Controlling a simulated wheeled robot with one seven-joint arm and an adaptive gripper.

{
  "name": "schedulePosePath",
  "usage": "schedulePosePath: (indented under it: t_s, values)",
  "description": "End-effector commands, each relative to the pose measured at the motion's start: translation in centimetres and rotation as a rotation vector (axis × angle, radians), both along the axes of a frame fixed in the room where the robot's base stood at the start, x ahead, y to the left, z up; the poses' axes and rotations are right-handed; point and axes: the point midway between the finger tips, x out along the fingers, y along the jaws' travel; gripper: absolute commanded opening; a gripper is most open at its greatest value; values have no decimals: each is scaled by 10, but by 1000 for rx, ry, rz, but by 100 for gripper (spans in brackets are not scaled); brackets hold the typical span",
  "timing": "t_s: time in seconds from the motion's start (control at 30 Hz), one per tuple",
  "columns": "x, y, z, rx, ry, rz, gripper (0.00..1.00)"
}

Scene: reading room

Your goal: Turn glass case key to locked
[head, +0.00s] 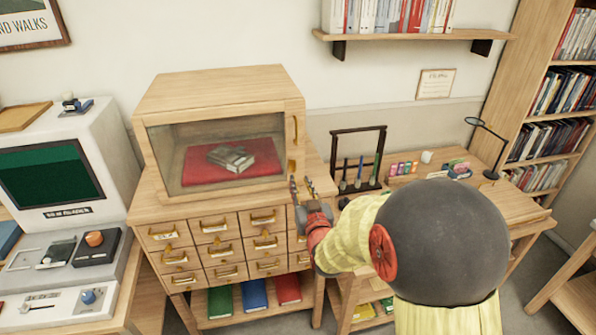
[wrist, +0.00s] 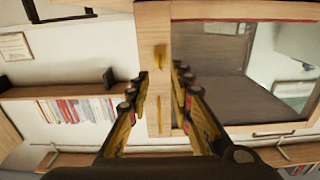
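The glass case (head: 222,85) has a wooden frame and a clear front pane, and it stands on a cabinet of small drawers. On its right front post is a small brass piece that looks like the key (head: 292,167), with a longer brass handle (head: 295,130) above it. My gripper (head: 300,184) is open, just below and to the right of the key. In the upside-down wrist view, the brass key piece (wrist: 160,56) and the handle (wrist: 160,108) lie between the lines of my two fingers (wrist: 160,76). The fingers appear apart from the key. Its exact turn is unclear.
Inside the case, a dark book (head: 232,157) lies on a red cushion. A computer (head: 50,165) stands left. A desk (head: 480,200) with a rack (head: 358,130) and small jars is right of the case. A wall shelf (head: 410,35) hangs above it.

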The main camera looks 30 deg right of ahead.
Motion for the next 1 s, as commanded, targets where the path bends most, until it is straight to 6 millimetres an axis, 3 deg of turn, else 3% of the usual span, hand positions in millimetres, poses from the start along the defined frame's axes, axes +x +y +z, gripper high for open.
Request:
schedulePosePath:
  t_s: [0.43,0.83,1.0]
  values:
    - [59,-17,-2,1,3,0,22]
    - [67,-19,-1,1,3,0,22]
    - [67,-19,-1,1,3,0,12]
